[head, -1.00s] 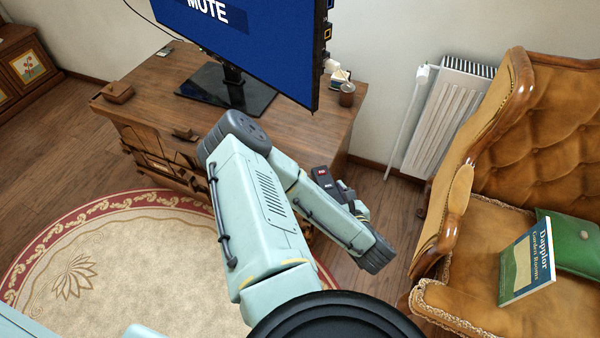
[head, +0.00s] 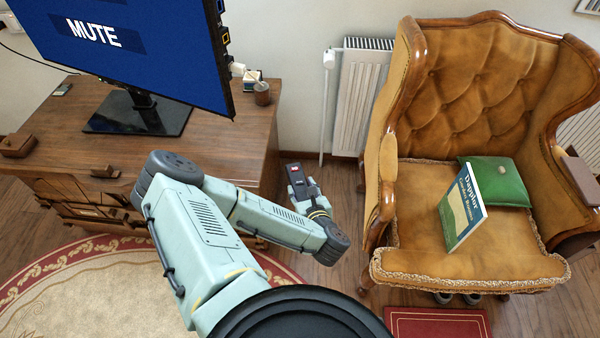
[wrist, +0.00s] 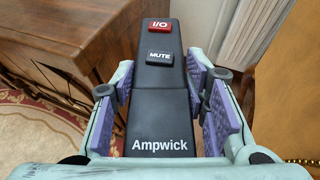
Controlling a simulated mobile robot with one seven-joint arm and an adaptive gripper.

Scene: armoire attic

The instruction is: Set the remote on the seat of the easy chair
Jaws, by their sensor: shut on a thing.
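The remote (wrist: 160,105) is black with a red I/O button, a MUTE button and the word Ampwick. In the wrist view it lies between the purple pads of my gripper (wrist: 168,100), which is shut on it. In the head view my gripper (head: 303,188) is between the TV cabinet and the chair, with the remote (head: 295,172) small and partly hidden. The easy chair (head: 470,130) is tan tufted leather with a wooden frame, to the right of my gripper. Its seat (head: 415,225) is bare at the left and front.
A book (head: 462,210) stands tilted on the seat, by a green cushion (head: 497,182). The chair's wooden left arm stands between my gripper and the seat. A TV (head: 130,45) and a cup (head: 262,93) stand on the cabinet (head: 230,135). A radiator (head: 357,95) is behind.

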